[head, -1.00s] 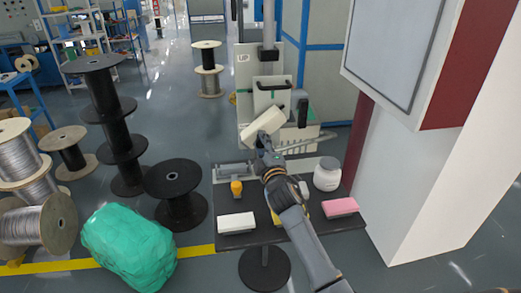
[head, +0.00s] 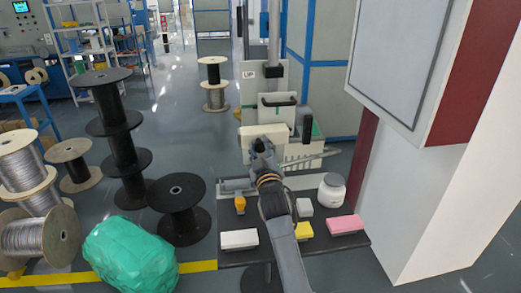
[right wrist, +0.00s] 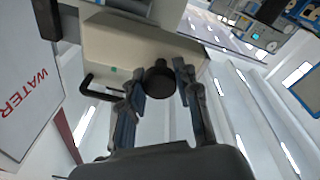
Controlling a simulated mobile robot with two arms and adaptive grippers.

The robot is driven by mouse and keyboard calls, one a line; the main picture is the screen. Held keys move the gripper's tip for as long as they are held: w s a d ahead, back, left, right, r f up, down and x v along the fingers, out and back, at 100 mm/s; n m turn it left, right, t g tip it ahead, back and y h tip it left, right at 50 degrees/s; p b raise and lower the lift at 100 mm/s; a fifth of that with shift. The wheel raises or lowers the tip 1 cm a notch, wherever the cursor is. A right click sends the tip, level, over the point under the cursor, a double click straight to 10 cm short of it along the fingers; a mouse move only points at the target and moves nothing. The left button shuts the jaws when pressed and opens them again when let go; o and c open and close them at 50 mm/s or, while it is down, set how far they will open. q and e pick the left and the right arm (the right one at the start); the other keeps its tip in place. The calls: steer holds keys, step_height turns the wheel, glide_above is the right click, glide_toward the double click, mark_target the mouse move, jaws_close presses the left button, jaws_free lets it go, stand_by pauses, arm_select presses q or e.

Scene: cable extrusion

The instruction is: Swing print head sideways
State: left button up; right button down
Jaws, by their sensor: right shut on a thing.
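The print head (head: 262,131) is a cream box on the machine behind the small table, in the middle of the head view. It sits nearly level, its front facing me. My right gripper (head: 262,148) reaches it from below and covers part of its front. In the right wrist view the print head's pale body (right wrist: 120,42) fills the upper left, and its round black knob (right wrist: 159,82) lies between my two fingers. The right gripper is shut on this knob; the contact itself is partly hidden. My left gripper is not in view.
A dark table (head: 285,241) holds a white block (head: 238,239), a pink block (head: 346,224), a white jar (head: 331,190) and a yellow-orange bottle (head: 239,203). Black reels (head: 176,205) and a green bundle (head: 128,255) stand at left.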

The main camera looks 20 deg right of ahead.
steer(key=shift+r, duration=0.25)
steer(key=c, duration=1)
jaws_free()
steer(key=shift+o, duration=0.2)
steer(key=shift+f, duration=0.1)
steer(key=shift+s+a+f, duration=0.1)
steer(key=shift+s+f, duration=0.05)
steer(key=shift+s, duration=0.05)
steer(key=v, duration=0.7)
